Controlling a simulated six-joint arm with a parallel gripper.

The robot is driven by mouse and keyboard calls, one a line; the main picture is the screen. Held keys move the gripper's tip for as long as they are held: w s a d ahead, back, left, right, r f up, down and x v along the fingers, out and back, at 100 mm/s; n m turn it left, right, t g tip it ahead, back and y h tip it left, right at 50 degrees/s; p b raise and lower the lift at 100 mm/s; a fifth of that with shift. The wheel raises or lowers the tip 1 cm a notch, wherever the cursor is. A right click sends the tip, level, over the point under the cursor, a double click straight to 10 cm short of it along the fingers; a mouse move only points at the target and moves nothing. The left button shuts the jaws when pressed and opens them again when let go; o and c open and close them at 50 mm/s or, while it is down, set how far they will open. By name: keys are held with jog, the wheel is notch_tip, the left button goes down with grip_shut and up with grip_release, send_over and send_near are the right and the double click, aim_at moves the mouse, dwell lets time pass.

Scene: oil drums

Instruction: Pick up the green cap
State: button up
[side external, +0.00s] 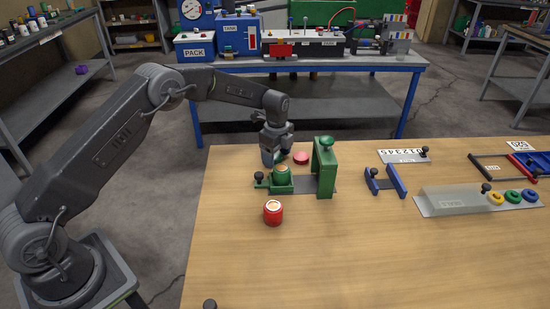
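A small green piece, apparently the green cap (282,156), shows on the table just right of my gripper (268,163) and is partly hidden by it. My gripper points down close to it, and I cannot tell whether the fingers are apart or touch the cap. A green drum (280,174) with a light top stands in a green holder (281,188), just in front of the gripper. A red cap (301,157) lies right of the green piece.
A green press frame (325,168) with a knob stands right of the holder. A red drum (273,213) stands in front. A blue bracket (386,181) and a grey rack with coloured rings (478,199) lie further right. The table's front is mostly clear.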

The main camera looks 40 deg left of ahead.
jog(key=c, duration=0.9)
jog(key=shift+o, duration=0.2)
jog(key=shift+r, duration=0.1)
